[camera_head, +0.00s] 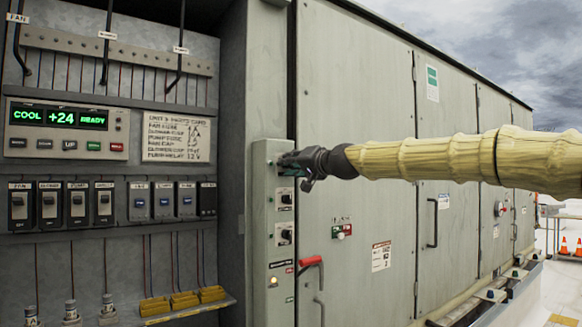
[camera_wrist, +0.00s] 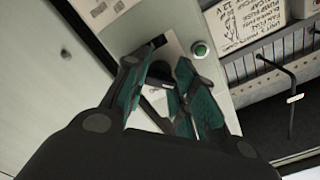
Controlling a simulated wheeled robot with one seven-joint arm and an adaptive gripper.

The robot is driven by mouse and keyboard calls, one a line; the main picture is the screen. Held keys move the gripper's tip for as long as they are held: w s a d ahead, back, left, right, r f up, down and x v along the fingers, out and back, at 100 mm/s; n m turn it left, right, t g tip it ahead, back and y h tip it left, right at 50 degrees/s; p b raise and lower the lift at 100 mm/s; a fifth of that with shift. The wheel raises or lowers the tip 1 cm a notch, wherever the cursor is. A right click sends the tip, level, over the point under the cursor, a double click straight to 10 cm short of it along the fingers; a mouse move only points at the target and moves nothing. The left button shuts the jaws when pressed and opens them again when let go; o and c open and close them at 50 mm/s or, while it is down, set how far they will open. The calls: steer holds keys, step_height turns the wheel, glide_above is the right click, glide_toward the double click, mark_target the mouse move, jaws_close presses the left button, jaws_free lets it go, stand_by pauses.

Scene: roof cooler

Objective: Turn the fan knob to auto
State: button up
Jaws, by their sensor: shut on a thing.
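A narrow grey control strip (camera_head: 270,230) stands on the cooler's front. My gripper (camera_head: 288,163) reaches it from the right, at its upper part. In the wrist view my gripper (camera_wrist: 164,72) has its two teal-padded fingers around a dark knob (camera_wrist: 160,71), shut on it. I take it for the fan knob; its label and pointer position cannot be read, and the fingers hide much of it. In the head view my gripper covers this knob. Two more dark knobs, an upper one (camera_head: 286,198) and a lower one (camera_head: 286,236), sit below on the strip.
A green button (camera_wrist: 201,49) is close beside the right finger. A red handle (camera_head: 311,262) sticks out below the knobs. An open electrical bay with a lit display (camera_head: 62,117) and breakers (camera_head: 62,203) lies left. Closed door panels (camera_head: 350,90) run right, behind my arm.

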steer(key=shift+f, duration=0.1)
steer(key=o, duration=1)
steer(key=shift+o, duration=0.2)
steer(key=v, duration=1.2)
